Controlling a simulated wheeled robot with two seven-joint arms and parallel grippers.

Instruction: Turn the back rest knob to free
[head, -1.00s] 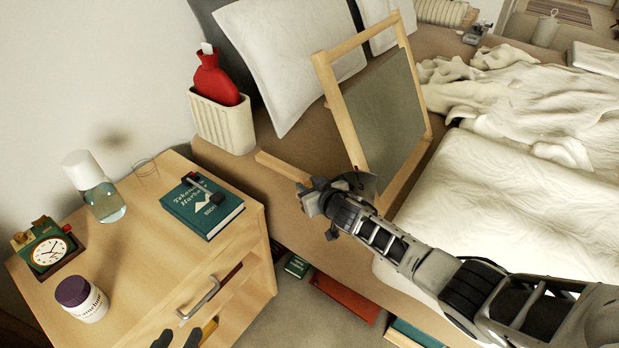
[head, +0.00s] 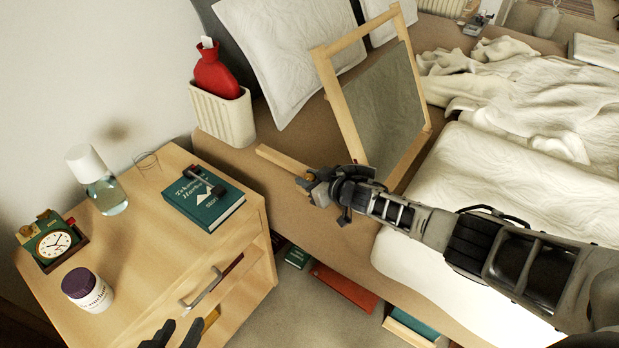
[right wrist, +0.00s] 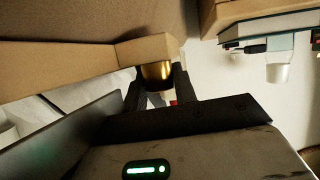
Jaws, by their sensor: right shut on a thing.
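The back rest (head: 385,105), a pale wooden frame with a grey panel, stands tilted up on the bed. A wooden bar (head: 285,160) reaches out from its lower left. In the right wrist view, the brass knob (right wrist: 158,74) sits under the end of a wooden bar (right wrist: 145,48). My right gripper (head: 318,190) is at the bar's end in the head view. In the right wrist view its dark fingers (right wrist: 158,88) are on both sides of the knob, shut on it. My left gripper (head: 176,336) is open and empty at the bottom edge, by the nightstand's drawer.
The nightstand (head: 150,235) holds a green book (head: 203,203), a bottle (head: 100,185), a clock (head: 55,243) and a purple-lidded jar (head: 88,290). A ribbed bin (head: 225,118) with a red hot-water bottle (head: 215,75) stands behind. White bedding (head: 530,180) lies at the right.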

